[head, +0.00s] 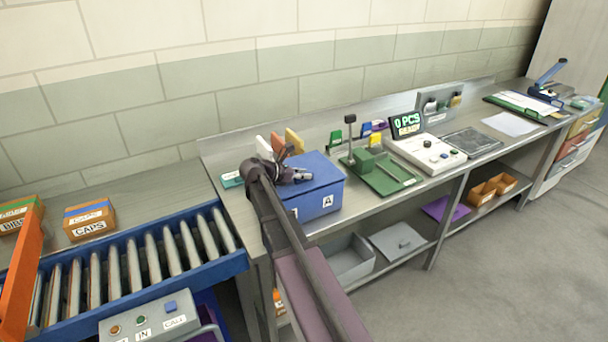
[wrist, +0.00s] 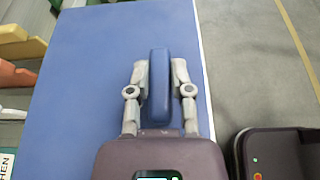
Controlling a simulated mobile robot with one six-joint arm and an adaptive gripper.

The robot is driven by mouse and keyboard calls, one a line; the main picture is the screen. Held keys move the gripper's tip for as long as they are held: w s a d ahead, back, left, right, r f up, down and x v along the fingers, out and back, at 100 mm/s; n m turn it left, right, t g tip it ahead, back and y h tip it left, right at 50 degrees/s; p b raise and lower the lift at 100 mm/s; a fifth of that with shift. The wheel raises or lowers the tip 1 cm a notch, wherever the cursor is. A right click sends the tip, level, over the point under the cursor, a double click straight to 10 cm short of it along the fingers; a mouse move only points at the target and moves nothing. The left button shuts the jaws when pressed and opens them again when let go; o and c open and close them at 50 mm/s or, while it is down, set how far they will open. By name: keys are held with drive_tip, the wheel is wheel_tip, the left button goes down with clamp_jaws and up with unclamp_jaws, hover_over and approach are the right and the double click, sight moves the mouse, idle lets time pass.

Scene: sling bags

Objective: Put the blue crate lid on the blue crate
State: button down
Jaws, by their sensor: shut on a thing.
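The blue crate (head: 312,208), with a white label "A" on its front, stands on the grey bench near its left end. The blue crate lid (head: 322,172) lies over the crate's top; I cannot tell whether any gap is left between them. My gripper (head: 296,174) is above the lid. In the wrist view the lid (wrist: 90,90) is a broad flat blue panel with a raised blue handle (wrist: 159,85). There my gripper (wrist: 159,75) has one finger on each side of the handle and is shut on it. The crate's inside is hidden.
White, orange and yellow upright pieces (head: 294,142) stand just behind the crate. A green-based device (head: 383,178) and a white counting scale (head: 426,152) are to its right. A roller conveyor (head: 130,270) is at the left. A grey bin (head: 350,260) sits on the shelf below.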

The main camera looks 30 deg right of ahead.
drive_tip(key=shift+f+b, duration=0.35)
idle(0.3)
drive_tip(key=shift+c, duration=2.2)
unclamp_jaws()
drive_tip(key=shift+r, duration=0.15)
